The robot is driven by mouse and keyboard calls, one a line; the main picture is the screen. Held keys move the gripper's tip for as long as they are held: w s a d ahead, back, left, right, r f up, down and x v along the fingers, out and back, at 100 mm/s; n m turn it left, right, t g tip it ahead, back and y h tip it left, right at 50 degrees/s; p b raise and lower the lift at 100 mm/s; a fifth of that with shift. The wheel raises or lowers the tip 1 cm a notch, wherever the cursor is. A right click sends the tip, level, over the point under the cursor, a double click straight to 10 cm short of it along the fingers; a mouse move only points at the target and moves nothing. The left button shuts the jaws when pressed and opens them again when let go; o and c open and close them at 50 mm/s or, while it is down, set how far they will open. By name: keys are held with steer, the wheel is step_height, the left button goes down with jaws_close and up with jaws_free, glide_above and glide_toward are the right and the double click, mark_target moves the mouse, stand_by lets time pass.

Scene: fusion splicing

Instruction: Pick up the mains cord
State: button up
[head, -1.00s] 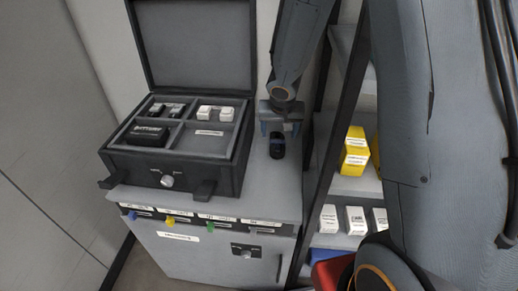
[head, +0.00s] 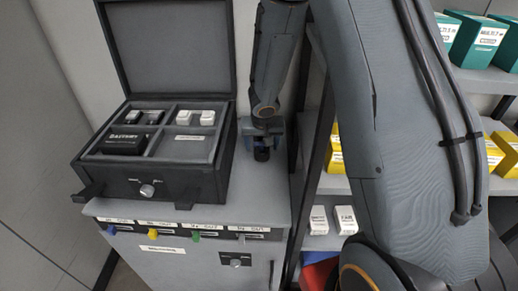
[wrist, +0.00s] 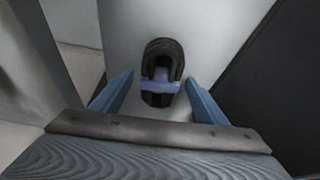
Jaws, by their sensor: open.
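The mains cord (wrist: 161,62) is a small black coiled bundle with a pale blue-violet band round its middle. It lies on the grey cabinet top, to the right of the black case, and shows as a dark bit under my gripper in the head view (head: 261,154). My gripper (wrist: 160,92) is open, its two blue fingers apart. In the wrist view the cord lies between and just beyond the fingertips. Whether the fingers are down at its height I cannot tell. In the head view my gripper (head: 261,140) is above the cord and hides part of it.
An open black case (head: 152,176) with a raised lid stands close on the left, holding small boxes and devices. The cabinet top (head: 262,200) is clear in front of the cord. A shelf with white boxes (head: 318,220) and yellow boxes stands to the right.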

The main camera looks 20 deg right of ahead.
steer(key=c, duration=1.3)
steer(key=shift+o, duration=0.2)
steer(key=shift+r, duration=0.1)
